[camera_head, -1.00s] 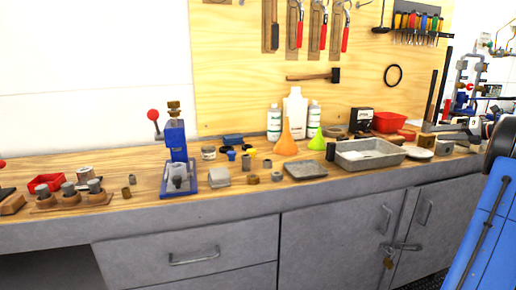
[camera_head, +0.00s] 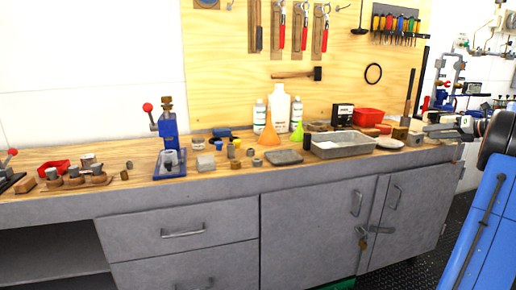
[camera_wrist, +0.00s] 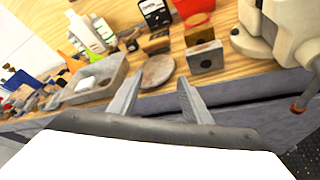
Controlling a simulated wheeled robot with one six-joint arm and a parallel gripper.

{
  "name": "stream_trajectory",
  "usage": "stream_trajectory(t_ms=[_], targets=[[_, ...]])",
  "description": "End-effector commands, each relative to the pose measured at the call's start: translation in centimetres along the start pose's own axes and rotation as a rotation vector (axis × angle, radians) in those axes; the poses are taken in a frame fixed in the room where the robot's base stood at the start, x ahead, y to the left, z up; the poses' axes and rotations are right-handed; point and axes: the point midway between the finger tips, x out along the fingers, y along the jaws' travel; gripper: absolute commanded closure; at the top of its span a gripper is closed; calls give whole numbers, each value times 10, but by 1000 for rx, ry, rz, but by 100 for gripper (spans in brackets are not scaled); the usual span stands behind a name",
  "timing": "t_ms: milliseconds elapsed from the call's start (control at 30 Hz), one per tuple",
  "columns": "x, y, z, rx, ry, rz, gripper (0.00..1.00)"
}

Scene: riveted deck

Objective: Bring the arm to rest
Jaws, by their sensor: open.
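My gripper (camera_head: 432,129) is at the right edge of the head view, above the right part of the workbench. In the wrist view its two grey fingers (camera_wrist: 160,80) are apart, with nothing between them. The fingers appear clear of both, though the exact gap is hard to judge. My blue arm link fills the lower right of the head view.
The wooden workbench (camera_head: 215,181) runs across the view. It carries a grey tray (camera_head: 345,146), bottles, an orange funnel (camera_head: 268,134), a blue press (camera_head: 168,135) and a red bin (camera_head: 369,117). A pale machine (camera_wrist: 290,30) stands close right of the fingers.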

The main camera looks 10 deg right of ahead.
Motion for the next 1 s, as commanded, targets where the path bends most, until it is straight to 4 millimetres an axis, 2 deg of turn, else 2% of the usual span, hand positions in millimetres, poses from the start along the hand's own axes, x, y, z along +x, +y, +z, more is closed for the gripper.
stream_trajectory(t_ms=[267, 367, 467, 567, 800, 1000], targets=[[24, 46, -16, -129, 69, 2, 55], [35, 70, -25, -198, 104, 5, 55], [47, 97, -37, -281, 146, 11, 55], [60, 135, -55, -396, 200, 23, 55], [83, 238, -122, -761, 358, 84, 55], [85, 312, -187, -1078, 477, 163, 55]])
